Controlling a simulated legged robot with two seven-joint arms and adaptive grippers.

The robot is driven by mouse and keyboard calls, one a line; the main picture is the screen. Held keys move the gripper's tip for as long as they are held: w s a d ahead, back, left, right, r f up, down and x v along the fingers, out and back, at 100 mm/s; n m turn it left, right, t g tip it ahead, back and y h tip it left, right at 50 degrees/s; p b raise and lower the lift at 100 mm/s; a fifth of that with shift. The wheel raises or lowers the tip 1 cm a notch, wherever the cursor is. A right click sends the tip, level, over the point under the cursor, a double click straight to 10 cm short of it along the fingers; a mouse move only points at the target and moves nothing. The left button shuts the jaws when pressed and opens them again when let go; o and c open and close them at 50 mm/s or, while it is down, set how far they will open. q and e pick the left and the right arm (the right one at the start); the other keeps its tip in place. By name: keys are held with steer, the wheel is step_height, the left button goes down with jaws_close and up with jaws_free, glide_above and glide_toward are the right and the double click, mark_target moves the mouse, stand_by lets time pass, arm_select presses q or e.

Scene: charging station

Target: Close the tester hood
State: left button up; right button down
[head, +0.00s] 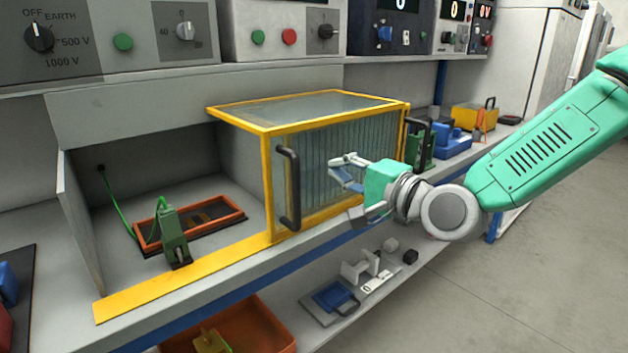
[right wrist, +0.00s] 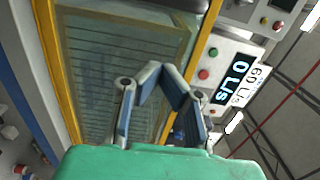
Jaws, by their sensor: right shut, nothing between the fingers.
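The tester hood (head: 337,170) is a clear box with a yellow frame, standing at the right part of the bench bay. The bay on its left is uncovered. My left gripper is not in view.
The uncovered bay holds an orange-rimmed tray (head: 190,221) and a green clamp (head: 173,237) with a green cable. A yellow strip (head: 180,278) runs along the bench front. A lower shelf (head: 375,268) holds small parts. Instrument panels (head: 285,32) line the back. Floor at right is clear.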

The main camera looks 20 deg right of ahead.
steer(key=a, duration=0.2)
steer(key=w+a+b, duration=0.1)
steer(key=a, duration=0.1)
steer(key=shift+a, duration=0.35)
